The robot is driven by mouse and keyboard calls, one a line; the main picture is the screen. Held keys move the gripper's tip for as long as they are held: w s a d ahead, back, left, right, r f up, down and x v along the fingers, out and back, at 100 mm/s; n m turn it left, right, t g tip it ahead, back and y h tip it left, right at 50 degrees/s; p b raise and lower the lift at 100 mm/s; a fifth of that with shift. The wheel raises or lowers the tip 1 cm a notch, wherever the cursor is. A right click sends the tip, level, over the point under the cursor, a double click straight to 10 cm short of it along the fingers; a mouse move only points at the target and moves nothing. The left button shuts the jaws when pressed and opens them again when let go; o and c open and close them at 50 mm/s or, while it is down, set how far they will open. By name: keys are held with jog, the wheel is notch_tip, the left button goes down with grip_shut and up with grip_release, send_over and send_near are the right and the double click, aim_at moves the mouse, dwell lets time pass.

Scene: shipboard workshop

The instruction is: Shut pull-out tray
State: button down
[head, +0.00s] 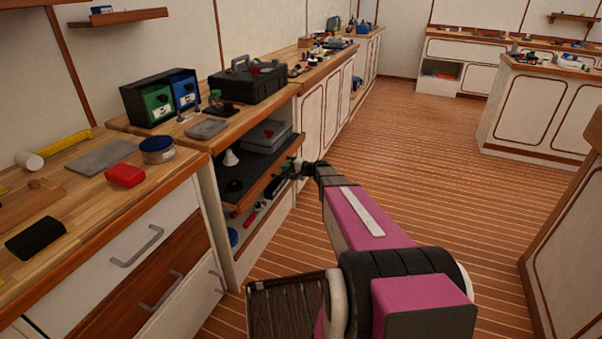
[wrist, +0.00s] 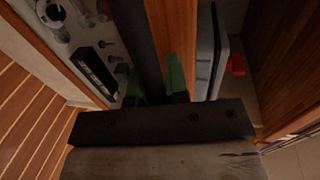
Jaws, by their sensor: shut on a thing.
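The pull-out tray (head: 236,188) is in the open cabinet at the left of the head view. It has a dark surface and a wooden front edge, and it juts out of the cabinet. My gripper (head: 294,168) is at the front edge, towards its far end. In the wrist view, the green-padded fingers of my gripper (wrist: 152,86) are on either side of a long dark bar (wrist: 134,38), which looks like the tray's handle. The tray's wooden front (wrist: 176,28) runs beside the bar. My gripper hides part of the handle.
A grey case (head: 268,137) and a white cone-shaped thing (head: 231,158) stand on the tray. Tools lie on the shelf below. A black toolbox (head: 248,82) stands on the counter above. A drawer cabinet (head: 150,262) is nearer; the plank floor (head: 420,150) to the right is clear.

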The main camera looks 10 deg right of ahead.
aim_at(275, 165)
jog(key=x, duration=0.4)
jog(key=r+x, duration=0.1)
jog(key=x, duration=0.1)
jog(key=shift+r, duration=0.1)
jog(key=c, duration=1.1)
grip_release()
jog(key=v, duration=1)
jog(key=shift+s+d+r, duration=0.1)
jog(key=shift+s+d, duration=0.1)
jog(key=shift+d, duration=0.15)
jog(key=shift+s+a, duration=0.1)
